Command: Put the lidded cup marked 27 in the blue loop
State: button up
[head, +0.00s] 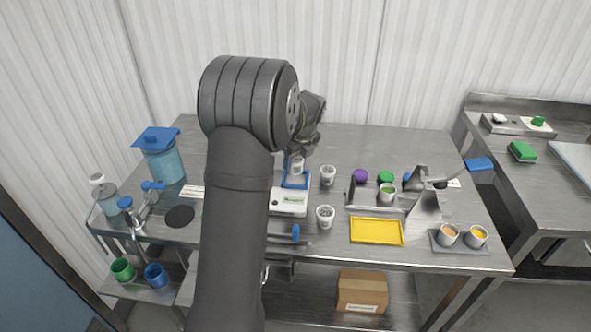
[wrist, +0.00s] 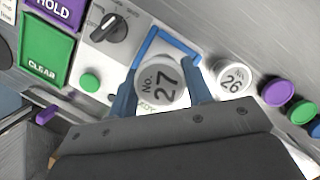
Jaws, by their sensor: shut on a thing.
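The lidded cup marked 27 (wrist: 160,85) is between the two blue fingers of my gripper (wrist: 162,92), which is shut on it. Its lid faces the wrist camera. In the head view the cup (head: 297,166) shows small below my wrist, with my gripper (head: 296,160) around it. The blue loop (wrist: 168,36) is a square outline just beyond the cup in the wrist view; the cup hides its near part. In the head view the loop (head: 294,184) lies on a white device, right under the cup. I cannot tell whether the cup is inside the loop or above it.
A lidded cup marked 26 (wrist: 235,77) stands close to the right finger. The white device (head: 289,206) has a knob (wrist: 110,27). Another white cup (head: 325,216), a yellow tray (head: 376,231) and a steel tray (head: 362,205) stand to the right. A blue-lidded jug (head: 163,160) is left.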

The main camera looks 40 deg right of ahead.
aim_at(295, 171)
jog(key=shift+f, duration=1.8)
jog(key=shift+f, duration=0.25)
jog(key=shift+f, duration=0.1)
jog(key=o, duration=0.7)
jog(key=shift+s+a+f, duration=0.1)
jog(key=shift+f, duration=0.1)
jog(key=shift+r, duration=0.35)
jog(key=v, duration=1.2)
jog(key=shift+r, duration=0.2)
